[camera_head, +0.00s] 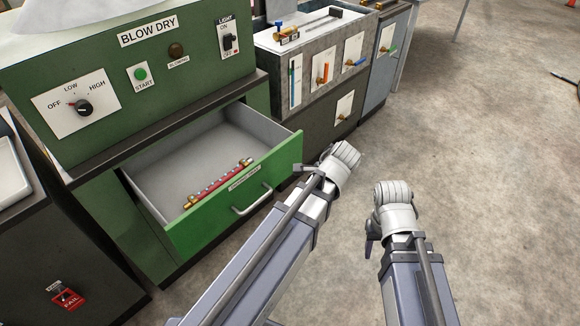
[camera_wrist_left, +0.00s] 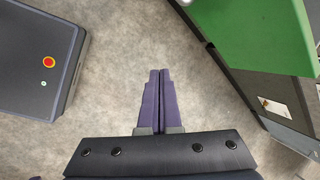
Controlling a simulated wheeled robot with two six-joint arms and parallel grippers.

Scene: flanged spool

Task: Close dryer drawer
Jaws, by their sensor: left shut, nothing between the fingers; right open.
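The dryer (camera_head: 180,60) is a green cabinet labelled BLOW DRY. Its green-fronted drawer (camera_head: 208,222) is pulled open, with a pale handle (camera_head: 252,200) on the front. A red rod-like part with brass ends (camera_head: 217,184) lies inside the drawer. In the left wrist view, my left gripper (camera_wrist_left: 160,72) is shut and empty above the floor. A green panel (camera_wrist_left: 265,35) lies to its right, apart from the fingers. In the head view the left wrist is just right of the drawer front. My right gripper (camera_head: 369,247) is open, farther right over bare floor, its fingers mostly hidden.
A grey bench with coloured handles (camera_head: 325,75) stands behind the drawer to the right. A dark cabinet with a red FAIL switch (camera_head: 67,297) stands at the lower left.

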